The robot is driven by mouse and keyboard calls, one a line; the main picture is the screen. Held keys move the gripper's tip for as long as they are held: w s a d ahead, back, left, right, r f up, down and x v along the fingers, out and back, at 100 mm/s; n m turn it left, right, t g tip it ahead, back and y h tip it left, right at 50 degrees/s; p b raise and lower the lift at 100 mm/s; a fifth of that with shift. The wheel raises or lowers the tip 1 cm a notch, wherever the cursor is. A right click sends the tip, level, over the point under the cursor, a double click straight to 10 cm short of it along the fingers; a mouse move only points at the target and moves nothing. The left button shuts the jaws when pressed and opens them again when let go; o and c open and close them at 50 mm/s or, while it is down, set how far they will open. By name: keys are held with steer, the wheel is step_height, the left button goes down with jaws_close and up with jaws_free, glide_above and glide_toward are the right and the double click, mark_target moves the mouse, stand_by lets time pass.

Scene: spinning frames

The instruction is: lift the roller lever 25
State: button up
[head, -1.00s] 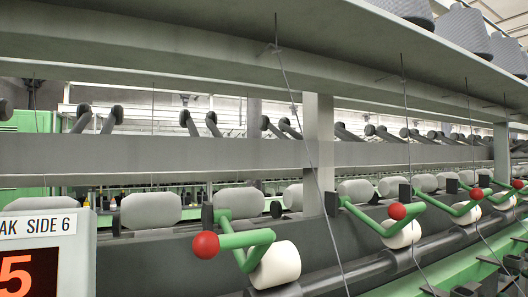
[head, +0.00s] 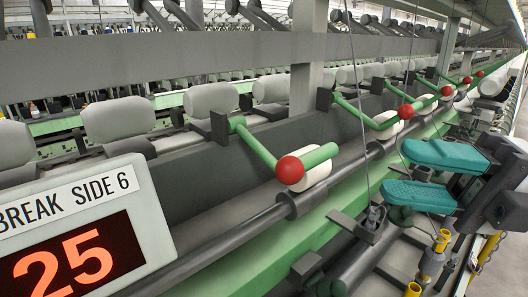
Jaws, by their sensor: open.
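The nearest roller lever (head: 262,150) is a green bent bar with a red ball knob (head: 290,170), beside the display reading 25. Its end bar lies over a white roller (head: 308,180) at the dark shaft. No number shows on the lever itself. My gripper (head: 396,170) has two teal fingers, spread apart and empty. It is right of the nearest lever's knob, apart from it, in front of the machine. Nothing is between the fingers.
A display panel (head: 82,205) marked "BREAK SIDE 6" shows 25 at lower left. More green levers with red knobs (head: 407,111) run away to the right. A thin upright wire (head: 358,110) stands between the nearest lever and my gripper. Yellow-topped parts (head: 441,240) are below my gripper.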

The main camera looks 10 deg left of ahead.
mark_target(323, 159)
steer(key=a+p, duration=0.1)
steer(key=a, duration=0.2)
steer(key=s+a+r+p, duration=0.1)
steer(key=a, duration=0.2)
steer(key=a+p, duration=0.1)
steer(key=a, duration=0.2)
steer(key=shift+s+r+p, duration=0.2)
steer(key=shift+r+p, duration=0.05)
steer(key=shift+p, duration=0.15)
steer(key=shift+s+a, duration=0.1)
steer(key=shift+a, duration=0.8)
jaws_close()
